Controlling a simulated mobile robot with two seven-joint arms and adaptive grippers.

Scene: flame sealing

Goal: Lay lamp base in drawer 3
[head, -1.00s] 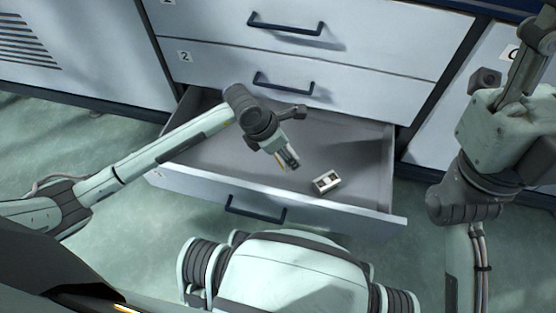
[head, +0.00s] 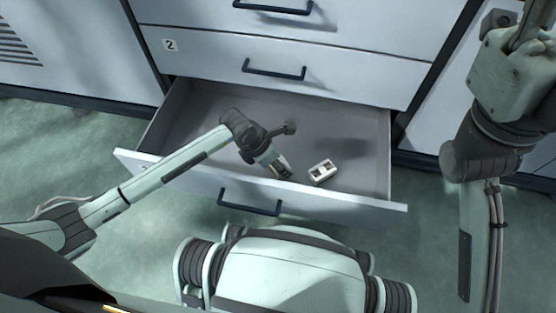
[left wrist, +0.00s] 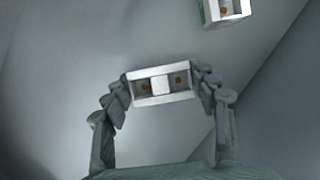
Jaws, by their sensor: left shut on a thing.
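A lamp base (left wrist: 160,84), a pale block with two square recesses and a small brass-coloured spot in each, is between the fingertips of my left gripper (left wrist: 161,82). The gripper is shut on it. In the head view my left gripper (head: 279,168) points down inside the open drawer 3 (head: 340,123), near its front panel; the held block hardly shows there. I cannot tell whether it touches the drawer floor. A second similar pale block (head: 322,171) lies on the drawer floor just right of the gripper; it also shows at the top right in the left wrist view (left wrist: 226,10).
The closed drawer 2 (head: 215,58) is directly above the open drawer. The left and back of the open drawer's floor are bare. My right arm is raised at the right, outside the drawer; its gripper is partly cut off by the top edge.

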